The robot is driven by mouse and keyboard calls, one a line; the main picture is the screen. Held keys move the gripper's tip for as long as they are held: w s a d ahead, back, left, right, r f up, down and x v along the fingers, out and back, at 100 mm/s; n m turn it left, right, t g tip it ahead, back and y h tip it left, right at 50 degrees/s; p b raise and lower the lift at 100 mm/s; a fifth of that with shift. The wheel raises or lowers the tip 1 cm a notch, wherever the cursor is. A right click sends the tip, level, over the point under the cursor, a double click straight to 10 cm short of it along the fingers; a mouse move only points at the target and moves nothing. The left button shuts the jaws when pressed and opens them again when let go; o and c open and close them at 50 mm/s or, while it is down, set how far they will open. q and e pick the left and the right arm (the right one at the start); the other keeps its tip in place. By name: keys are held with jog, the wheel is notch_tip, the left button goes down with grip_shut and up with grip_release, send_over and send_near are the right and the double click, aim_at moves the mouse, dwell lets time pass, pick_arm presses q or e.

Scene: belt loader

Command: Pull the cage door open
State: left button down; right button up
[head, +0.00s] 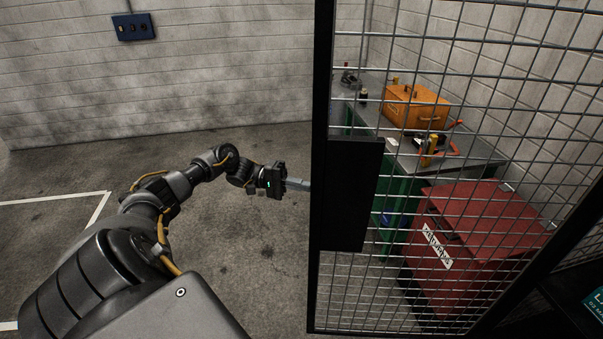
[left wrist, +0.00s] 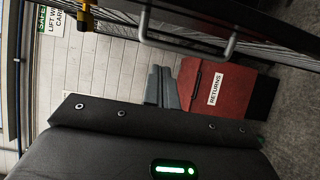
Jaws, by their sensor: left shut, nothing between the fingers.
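The cage door (head: 318,250) is a black-framed wire mesh panel with a dark plate (head: 352,195) at its left edge. In the left wrist view the mesh runs slantwise along the top, with a grey bar-shaped pull handle (left wrist: 231,47) on it. My left gripper (head: 300,184) is at the left edge of the door frame, its fingertips reaching the frame's outline. In the left wrist view its grey fingers (left wrist: 162,88) are together and empty, apart from the handle. I cannot tell if the fingers touch the frame. My right gripper is not in view.
Behind the mesh stand a red cabinet (head: 475,240), labelled RETURNS in the left wrist view, and a grey bench (head: 470,155) with an orange toolbox (head: 415,106). A blue switch panel (head: 134,27) is on the far wall. The floor left of the door is clear.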

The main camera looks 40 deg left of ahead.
aim_at(327, 201)
pick_arm(q)
jog(key=d+p, duration=0.6)
jog(key=d, duration=0.3)
jog(key=shift+r, duration=0.15)
